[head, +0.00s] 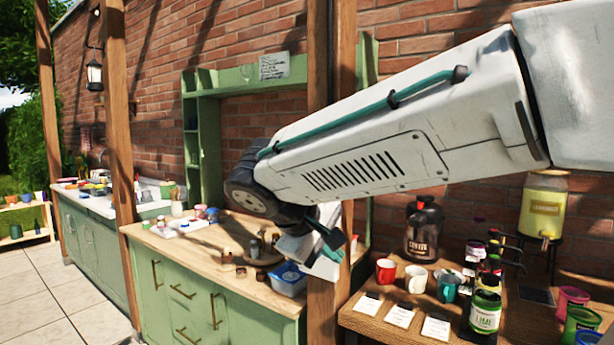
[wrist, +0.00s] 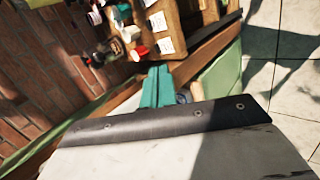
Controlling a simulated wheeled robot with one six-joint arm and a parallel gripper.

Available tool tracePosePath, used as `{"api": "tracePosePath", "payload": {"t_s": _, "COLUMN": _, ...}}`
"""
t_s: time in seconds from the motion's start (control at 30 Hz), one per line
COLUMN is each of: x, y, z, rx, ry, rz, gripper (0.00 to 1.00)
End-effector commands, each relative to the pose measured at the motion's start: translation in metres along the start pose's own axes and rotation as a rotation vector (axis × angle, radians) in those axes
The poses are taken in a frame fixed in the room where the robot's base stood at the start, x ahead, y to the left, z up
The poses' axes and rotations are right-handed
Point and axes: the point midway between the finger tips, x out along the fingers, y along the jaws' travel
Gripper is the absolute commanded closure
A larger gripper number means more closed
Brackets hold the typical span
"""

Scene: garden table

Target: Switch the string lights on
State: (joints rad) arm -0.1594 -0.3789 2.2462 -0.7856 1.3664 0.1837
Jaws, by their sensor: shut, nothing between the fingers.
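I cannot make out the string lights or their switch in either view. My gripper (head: 333,240) is in front of the wooden post (head: 319,290) between the two counters, near the post in the picture. I cannot tell whether it touches the post. In the wrist view its teal fingers (wrist: 155,86) are together, with nothing between them. My arm and gripper hide part of the post and the brick wall behind.
A blue-lidded tub (head: 288,280) stands on the green cabinet's wooden top below my gripper. To the right, a drinks table holds a red mug (head: 385,271), a white mug (head: 416,279), a coffee urn (head: 423,229) and a lemonade dispenser (head: 543,208). Paving at left is clear.

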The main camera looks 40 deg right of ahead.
Motion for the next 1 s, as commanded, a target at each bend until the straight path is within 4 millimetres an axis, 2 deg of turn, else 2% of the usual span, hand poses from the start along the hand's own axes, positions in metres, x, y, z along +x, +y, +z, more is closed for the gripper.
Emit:
{"api": "tracePosePath", "payload": {"t_s": 0.03, "x": -0.009, "y": 0.017, "z": -0.031, "rx": -0.029, "ry": 0.014, "rz": 0.118, "gripper": 1.00}}
{"api": "tracePosePath", "payload": {"t_s": 0.1, "x": -0.025, "y": 0.041, "z": -0.068, "rx": -0.047, "ry": 0.043, "rz": 0.276, "gripper": 1.00}}
{"api": "tracePosePath", "payload": {"t_s": 0.2, "x": -0.050, "y": 0.062, "z": -0.114, "rx": -0.058, "ry": 0.093, "rz": 0.462, "gripper": 1.00}}
{"api": "tracePosePath", "payload": {"t_s": 0.33, "x": -0.076, "y": 0.074, "z": -0.152, "rx": -0.062, "ry": 0.146, "rz": 0.616, "gripper": 1.00}}
{"api": "tracePosePath", "payload": {"t_s": 0.47, "x": -0.087, "y": 0.079, "z": -0.167, "rx": -0.059, "ry": 0.170, "rz": 0.679, "gripper": 1.00}}
{"api": "tracePosePath", "payload": {"t_s": 0.73, "x": -0.089, "y": 0.079, "z": -0.168, "rx": -0.059, "ry": 0.173, "rz": 0.686, "gripper": 1.00}}
{"api": "tracePosePath", "payload": {"t_s": 0.87, "x": -0.086, "y": 0.082, "z": -0.168, "rx": -0.059, "ry": 0.172, "rz": 0.685, "gripper": 1.00}}
{"api": "tracePosePath", "payload": {"t_s": 1.0, "x": -0.073, "y": 0.092, "z": -0.170, "rx": -0.058, "ry": 0.168, "rz": 0.685, "gripper": 1.00}}
